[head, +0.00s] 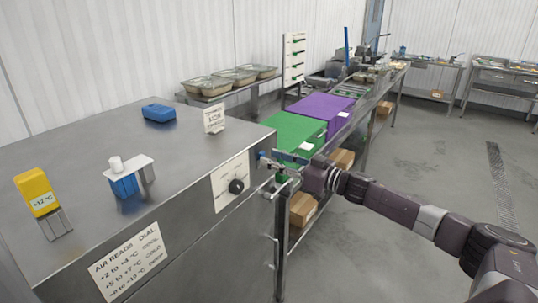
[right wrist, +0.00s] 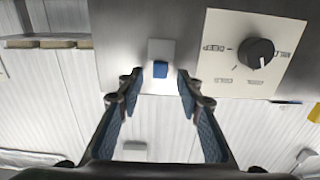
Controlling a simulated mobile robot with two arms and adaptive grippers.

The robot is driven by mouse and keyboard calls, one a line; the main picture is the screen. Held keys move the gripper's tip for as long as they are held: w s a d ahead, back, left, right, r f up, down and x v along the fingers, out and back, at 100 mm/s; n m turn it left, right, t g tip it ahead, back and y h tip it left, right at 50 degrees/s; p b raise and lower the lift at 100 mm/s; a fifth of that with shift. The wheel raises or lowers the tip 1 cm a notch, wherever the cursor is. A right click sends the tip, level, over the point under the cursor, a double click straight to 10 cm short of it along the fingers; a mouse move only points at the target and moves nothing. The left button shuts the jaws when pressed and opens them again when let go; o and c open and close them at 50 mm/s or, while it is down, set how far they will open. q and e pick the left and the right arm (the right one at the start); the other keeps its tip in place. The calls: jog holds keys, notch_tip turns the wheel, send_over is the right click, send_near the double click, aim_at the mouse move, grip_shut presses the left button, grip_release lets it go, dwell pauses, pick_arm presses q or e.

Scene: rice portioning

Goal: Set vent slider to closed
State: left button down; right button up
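The vent slider shows in the right wrist view as a small blue knob (right wrist: 160,69) on a pale plate (right wrist: 160,50) set in the metal front of the unit. My right gripper (right wrist: 160,80) is open, with one fingertip on each side of the knob. Gaps show between the knob and both fingers, so it is not gripped. In the head view my right gripper (head: 276,164) is at the unit's front face, right of the dial, and largely hides the slider there. I cannot read a slider position mark. My left gripper is not in view.
A black dial (head: 236,186) on a white labelled plate is beside the slider. The metal unit (head: 90,150) carries a yellow +12 °C gauge (head: 37,192), a blue block (head: 158,112) and a sign (head: 214,118). Green (head: 296,132) and purple (head: 322,107) boxes stand behind my gripper.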

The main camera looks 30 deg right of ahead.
jog(key=shift+p+x, duration=0.3)
jog(key=shift+x, duration=0.85)
grip_shut()
jog(key=shift+f, duration=0.15)
